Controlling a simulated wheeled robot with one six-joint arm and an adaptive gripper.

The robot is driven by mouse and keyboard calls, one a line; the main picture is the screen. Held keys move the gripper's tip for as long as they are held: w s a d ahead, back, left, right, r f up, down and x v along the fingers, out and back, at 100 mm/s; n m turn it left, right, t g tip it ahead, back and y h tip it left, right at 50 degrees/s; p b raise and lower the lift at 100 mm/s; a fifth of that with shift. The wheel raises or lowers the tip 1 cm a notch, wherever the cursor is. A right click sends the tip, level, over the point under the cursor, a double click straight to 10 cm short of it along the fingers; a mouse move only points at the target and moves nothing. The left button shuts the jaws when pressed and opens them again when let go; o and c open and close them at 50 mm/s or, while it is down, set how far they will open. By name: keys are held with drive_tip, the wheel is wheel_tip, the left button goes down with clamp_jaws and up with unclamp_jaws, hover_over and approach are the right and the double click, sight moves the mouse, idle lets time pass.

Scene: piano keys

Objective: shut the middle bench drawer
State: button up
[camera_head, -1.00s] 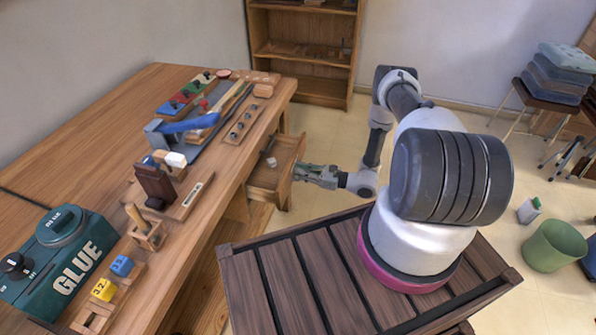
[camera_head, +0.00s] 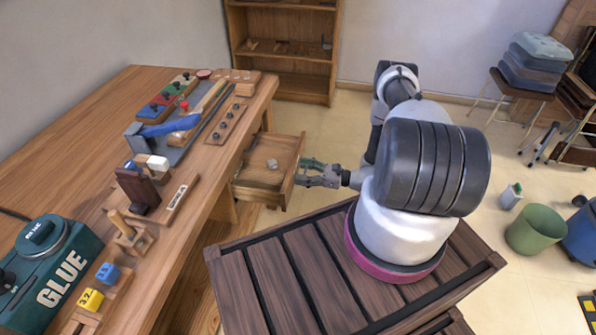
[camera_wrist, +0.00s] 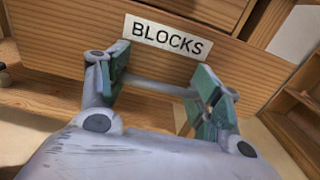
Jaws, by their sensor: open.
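A wooden bench drawer (camera_head: 263,178) stands pulled out from the right side of the workbench, in the head view. A small pale item lies inside it. In the wrist view its wooden front (camera_wrist: 60,62) fills much of the picture and bears a label reading BLOCKS (camera_wrist: 168,38). My gripper (camera_head: 306,168) is at the outer face of this front. Its green-padded fingers (camera_wrist: 160,88) are open, one on each side. A thin grey bar, seemingly the handle (camera_wrist: 155,84), spans between them. I cannot tell whether the fingers touch it. The other bench drawers are not clearly seen.
The workbench (camera_head: 95,110) carries a teal GLUE box (camera_head: 50,270), a blue-handled tool (camera_head: 165,128) and several wooden pieces. A bookcase (camera_head: 283,85) stands behind. Floor is clear between drawer and bookcase. A green bin (camera_head: 535,230) and stacked cushions (camera_head: 537,65) are at right.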

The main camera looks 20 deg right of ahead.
drive_tip(key=shift+o, duration=0.3)
drive_tip(key=shift+v, duration=1.45)
drive_tip(key=shift+o, duration=0.2)
drive_tip(key=shift+f, duration=0.1)
drive_tip(key=shift+d, duration=0.15)
drive_tip(key=shift+c, duration=0.9)
drive_tip(key=o, duration=0.4)
drive_tip(key=v, duration=0.7)
drive_tip(key=shift+s+d, duration=0.2)
drive_tip(key=x, duration=0.7)
drive_tip(key=shift+a, duration=0.15)
drive_tip(key=c, duration=1.6)
drive_tip(key=shift+c, duration=0.5)
clamp_jaws()
